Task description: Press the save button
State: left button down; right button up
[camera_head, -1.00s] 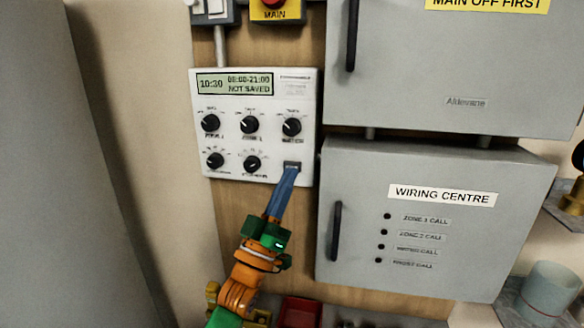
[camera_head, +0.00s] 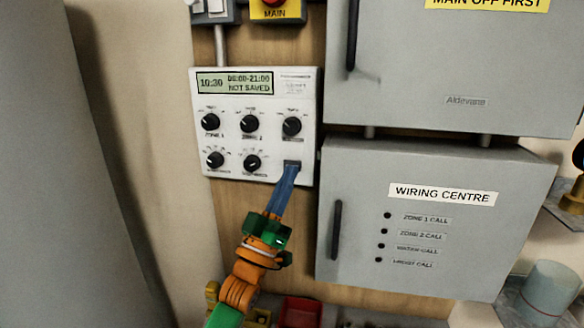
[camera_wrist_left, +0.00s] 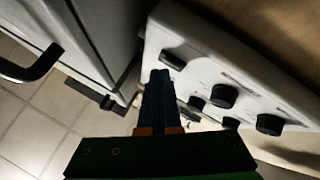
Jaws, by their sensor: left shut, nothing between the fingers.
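The white programmer panel (camera_head: 230,150) hangs on the wooden board, with several black knobs. Its display (camera_head: 235,82) reads 10:30, 08:00-21:00 and NOT SAVED. The dark save button (camera_head: 292,163) is at the panel's lower right; its label is too small to read. My left gripper (camera_head: 291,170) is shut and empty, its blue fingers pointing up at the button's lower edge. I cannot tell whether the tips touch the button. In the left wrist view the closed fingers (camera_wrist_left: 160,78) reach the panel's edge (camera_wrist_left: 150,45), and the button is hidden. My right gripper is not in view.
The grey wiring centre box (camera_head: 440,270) stands close to the right of my left gripper, with a black handle (camera_head: 337,230). Another grey box (camera_head: 450,60) is above it. A red bin (camera_head: 300,312) is below. Bare board lies left of the arm.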

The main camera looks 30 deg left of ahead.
pick_arm(q)
jog(key=shift+w+a, duration=0.15)
jog(key=shift+w, duration=0.35)
dwell(0.6)
jog(key=shift+s, duration=0.1)
jog(key=shift+s+d, duration=0.25)
jog(key=shift+s, duration=0.4)
jog(key=shift+s+p, duration=0.1)
jog(key=shift+p, duration=0.3)
jog(key=s+p, duration=0.1)
jog(key=s, duration=0.1)
jog(key=s+d+p, duration=0.1)
jog(key=s, duration=0.1)
jog(key=shift+s+d, duration=0.1)
jog(key=shift+s, duration=0.2)
